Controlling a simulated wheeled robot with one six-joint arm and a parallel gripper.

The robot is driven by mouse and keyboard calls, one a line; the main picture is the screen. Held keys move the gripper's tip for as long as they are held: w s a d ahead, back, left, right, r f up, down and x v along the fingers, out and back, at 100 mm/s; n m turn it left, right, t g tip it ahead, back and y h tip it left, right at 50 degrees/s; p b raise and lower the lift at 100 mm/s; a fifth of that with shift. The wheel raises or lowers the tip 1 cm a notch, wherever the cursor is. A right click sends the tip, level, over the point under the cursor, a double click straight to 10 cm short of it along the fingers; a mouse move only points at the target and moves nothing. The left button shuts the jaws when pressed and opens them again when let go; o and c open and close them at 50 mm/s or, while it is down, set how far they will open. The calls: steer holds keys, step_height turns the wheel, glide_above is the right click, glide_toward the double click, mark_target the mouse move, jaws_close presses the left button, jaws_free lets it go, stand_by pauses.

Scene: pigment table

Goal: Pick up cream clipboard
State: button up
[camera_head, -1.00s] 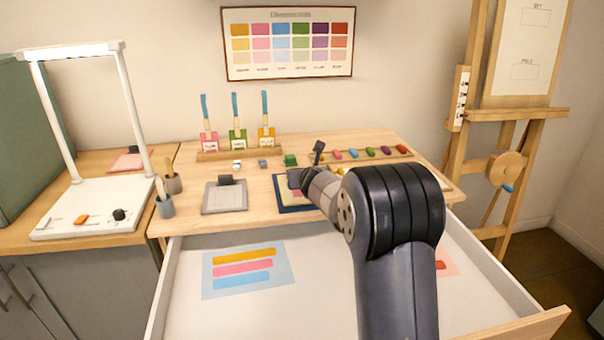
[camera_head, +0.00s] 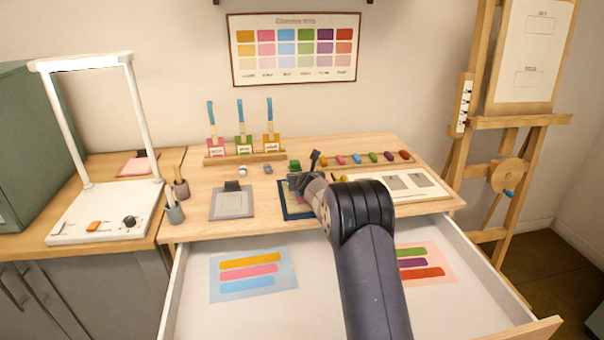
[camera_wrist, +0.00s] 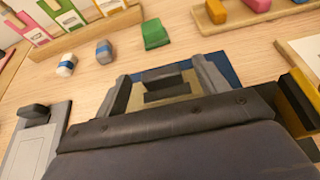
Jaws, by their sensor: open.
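A cream-tan clipboard (camera_wrist: 180,100) with a dark grey clip (camera_wrist: 166,90) lies on a dark blue mat (camera_wrist: 229,67) in the wrist view. My gripper (camera_wrist: 163,87) is open over it, with one finger on each side of the clip. I cannot tell whether the fingers touch the clipboard. My wrist hides most of the board. In the head view the blue mat (camera_head: 286,211) shows at the table's middle, and my gripper (camera_head: 303,182) hides much of the clipboard there.
A grey clipboard (camera_head: 231,204) lies to the left. A green block (camera_wrist: 155,34) and two small erasers lie behind. A cream board (camera_head: 437,194) with grey pads lies right. The open drawer (camera_head: 300,315) holds colour-striped sheets. A white lamp stand (camera_head: 90,215) is at left.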

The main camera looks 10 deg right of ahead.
steer(key=shift+w+f, duration=0.1)
steer(key=shift+w, duration=0.05)
steer(key=shift+c, duration=0.2)
steer(key=c, duration=1.1)
